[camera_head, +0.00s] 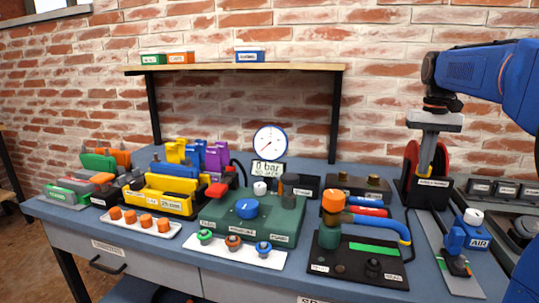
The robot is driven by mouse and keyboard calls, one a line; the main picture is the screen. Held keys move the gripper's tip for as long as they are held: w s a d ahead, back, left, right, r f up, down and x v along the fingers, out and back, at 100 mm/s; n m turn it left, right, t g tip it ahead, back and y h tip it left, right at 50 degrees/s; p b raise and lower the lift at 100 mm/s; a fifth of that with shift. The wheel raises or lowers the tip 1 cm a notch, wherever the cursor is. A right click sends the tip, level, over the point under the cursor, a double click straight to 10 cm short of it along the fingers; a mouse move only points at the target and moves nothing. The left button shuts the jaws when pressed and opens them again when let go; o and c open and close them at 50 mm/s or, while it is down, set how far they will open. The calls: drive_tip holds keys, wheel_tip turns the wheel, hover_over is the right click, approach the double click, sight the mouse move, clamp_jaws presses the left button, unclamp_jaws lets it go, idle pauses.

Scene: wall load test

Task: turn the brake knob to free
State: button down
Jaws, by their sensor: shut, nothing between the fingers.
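No knob in the head view has a legible "brake" label, so I cannot tell for sure which one is the brake knob. A blue round knob (246,208) with a pale pointer mark sits on a green box (278,227) in the middle of the bench. The small labels on that box are too blurred to read. My gripper (427,158) points down at the right, its fingers shut and empty, in front of a red disc (411,165) on a black labelled stand (436,191). I cannot tell whether the fingertips touch the stand.
A round gauge (270,141) stands behind the green box. A shelf (220,69) spans the back wall.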

drive_tip(key=shift+d+r, duration=0.25)
idle(0.4)
drive_tip(key=shift+s+d, duration=0.2)
drive_tip(key=shift+d, duration=0.6)
drive_tip(key=shift+s+f, duration=0.1)
drive_tip(key=shift+s, duration=0.1)
wheel_tip(320, 180, up, 6)
drive_tip(key=shift+s, duration=0.3)
idle(0.4)
drive_tip(key=shift+a, duration=0.1)
